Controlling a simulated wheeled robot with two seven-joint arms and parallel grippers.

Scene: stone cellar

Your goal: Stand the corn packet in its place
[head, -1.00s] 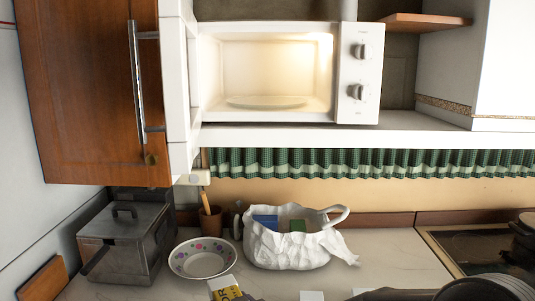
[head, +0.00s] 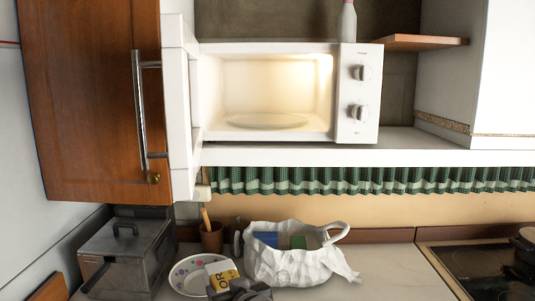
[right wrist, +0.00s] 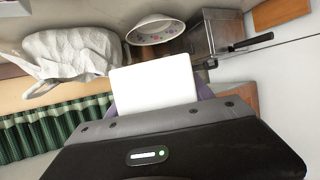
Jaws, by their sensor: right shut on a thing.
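The corn packet (head: 221,275) is white and yellow with dark letters, of which "OR" shows. It is in front of the patterned bowl (head: 188,276) in the head view and hides part of it. My right gripper (head: 240,288) is shut on the packet from below, at the picture's bottom edge. In the right wrist view the packet (right wrist: 155,84) shows a plain white face that hides most of the fingers. My left gripper is not in view.
A white bag (head: 300,268) with blue and green packs stands right of the bowl. A metal box (head: 125,250) stands left. Above, an open, lit microwave (head: 357,125) holds only its glass plate (head: 265,121). A hob (head: 480,275) is at right.

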